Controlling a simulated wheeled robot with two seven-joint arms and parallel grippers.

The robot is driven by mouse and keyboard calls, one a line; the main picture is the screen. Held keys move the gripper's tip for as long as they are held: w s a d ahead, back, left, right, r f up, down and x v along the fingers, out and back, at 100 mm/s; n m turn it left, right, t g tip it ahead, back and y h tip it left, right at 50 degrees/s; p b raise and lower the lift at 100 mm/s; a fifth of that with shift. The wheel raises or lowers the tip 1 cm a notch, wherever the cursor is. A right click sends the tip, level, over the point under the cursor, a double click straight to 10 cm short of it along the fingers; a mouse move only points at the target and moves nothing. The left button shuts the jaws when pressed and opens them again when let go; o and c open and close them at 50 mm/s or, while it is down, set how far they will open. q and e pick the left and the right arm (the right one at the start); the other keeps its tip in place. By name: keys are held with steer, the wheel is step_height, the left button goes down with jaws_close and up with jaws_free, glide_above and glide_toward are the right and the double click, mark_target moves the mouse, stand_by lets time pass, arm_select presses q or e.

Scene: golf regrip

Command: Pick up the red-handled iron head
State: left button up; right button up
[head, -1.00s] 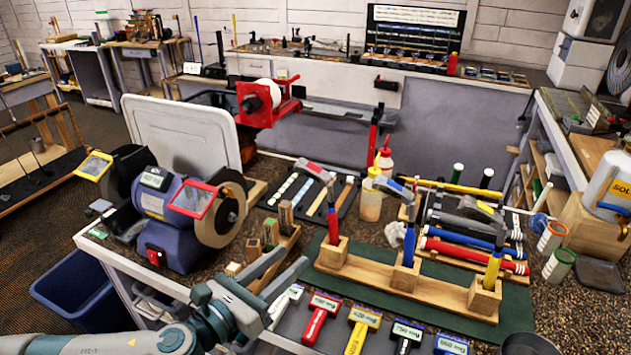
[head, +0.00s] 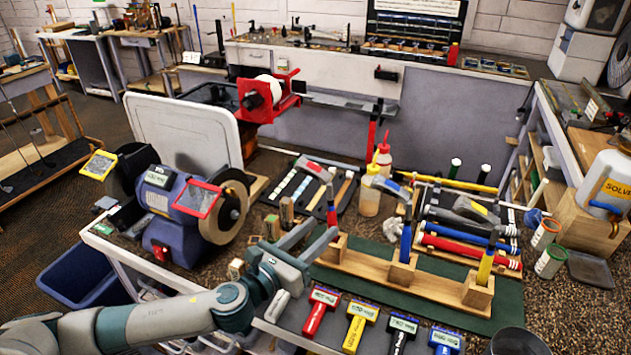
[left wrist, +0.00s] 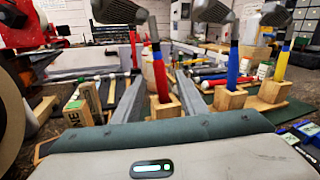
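The red-handled iron head stands upright in the left wooden block of a three-post rack; its red grip (head: 332,210) carries a blue band and a grey head (head: 312,168) on top. My right gripper is not in view.
A blue-handled iron (head: 406,240) and a yellow-handled iron (head: 486,262) stand in the same rack (head: 375,265), on a green mat (head: 430,300). Several tagged tools, including a red one (head: 320,312), lie in front. A bench grinder (head: 180,215) stands at left.

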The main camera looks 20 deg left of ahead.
mark_target(329, 220)
arm_select(q)
steer(key=p+x, duration=0.1)
steer(key=x, duration=0.3)
steer(key=shift+w+d+r+p, duration=0.1)
steer(key=shift+w+p, duration=0.2)
steer(key=shift+p, duration=0.05)
steer(key=shift+w+d, duration=0.2)
steer(key=shift+w, duration=0.4)
steer(key=shift+c, duration=0.3)
jaws_close()
